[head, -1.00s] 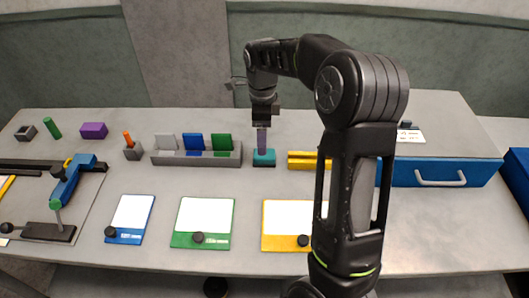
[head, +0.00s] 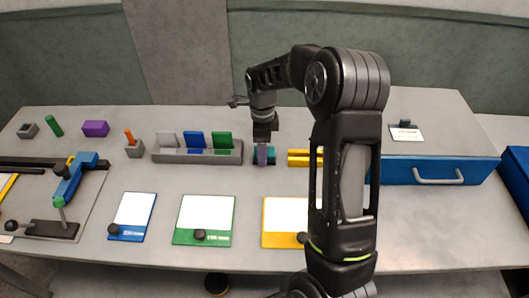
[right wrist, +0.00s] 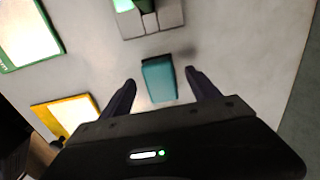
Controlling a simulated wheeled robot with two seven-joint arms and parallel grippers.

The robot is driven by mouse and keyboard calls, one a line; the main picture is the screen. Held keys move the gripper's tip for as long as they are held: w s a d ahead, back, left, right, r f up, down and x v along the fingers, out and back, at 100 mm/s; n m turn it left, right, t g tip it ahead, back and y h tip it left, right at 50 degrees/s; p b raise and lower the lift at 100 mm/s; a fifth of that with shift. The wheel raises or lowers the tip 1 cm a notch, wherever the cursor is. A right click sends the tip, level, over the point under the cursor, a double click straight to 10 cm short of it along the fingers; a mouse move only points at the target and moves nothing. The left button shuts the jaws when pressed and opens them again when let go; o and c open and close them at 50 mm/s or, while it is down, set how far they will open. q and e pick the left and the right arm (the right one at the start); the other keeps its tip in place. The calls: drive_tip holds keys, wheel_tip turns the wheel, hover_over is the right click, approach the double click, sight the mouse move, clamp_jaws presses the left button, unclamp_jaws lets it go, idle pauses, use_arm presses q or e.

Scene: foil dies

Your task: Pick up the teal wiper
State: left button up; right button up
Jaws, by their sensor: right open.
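The teal wiper (head: 271,159) lies on the grey table between the card rack and the yellow block, partly hidden by my right gripper (head: 262,154) in the head view. In the right wrist view the wiper (right wrist: 159,79) is a teal block lying between and just beyond the two dark fingertips. My right gripper is open, pointing down over the wiper, with a finger on either side of it. Whether the fingers touch it I cannot tell. My left gripper is not in view.
A grey rack (head: 197,157) with white, blue and green cards stands just left of the wiper. A yellow block (head: 298,158) lies close on its right. A blue drawer box (head: 435,171) is further right. Blue, green and yellow framed cards lie in front.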

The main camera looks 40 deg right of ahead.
drive_tip(key=shift+f, duration=0.9)
drive_tip(key=c, duration=1.5)
